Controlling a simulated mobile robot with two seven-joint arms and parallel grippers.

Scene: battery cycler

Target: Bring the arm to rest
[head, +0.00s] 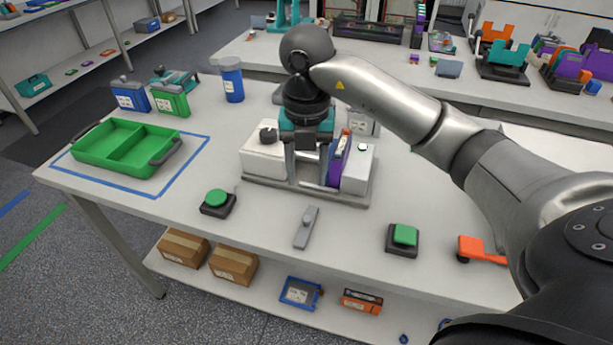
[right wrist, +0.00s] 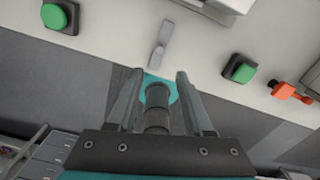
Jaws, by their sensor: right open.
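My right arm comes in from the right in the head view. Its gripper (head: 307,178) points down in front of the white cycler fixture (head: 262,160) and hides the fixture's middle. In the right wrist view the two fingers of this gripper (right wrist: 158,85) stand wide apart. A dark cylinder with a teal disc shows between them; I cannot tell what it is or how far off. No workpiece is visibly held. A purple piece (head: 335,165) stands in the fixture, right of the fingers. My left gripper is not in view.
A round green button (head: 217,197), grey lever (head: 307,228), square green button (head: 404,235) and orange handle (head: 480,249) lie along the front of the table. A green tray (head: 122,168) sits left, inside blue tape. A blue canister (head: 232,82) stands behind. The table between tray and fixture is clear.

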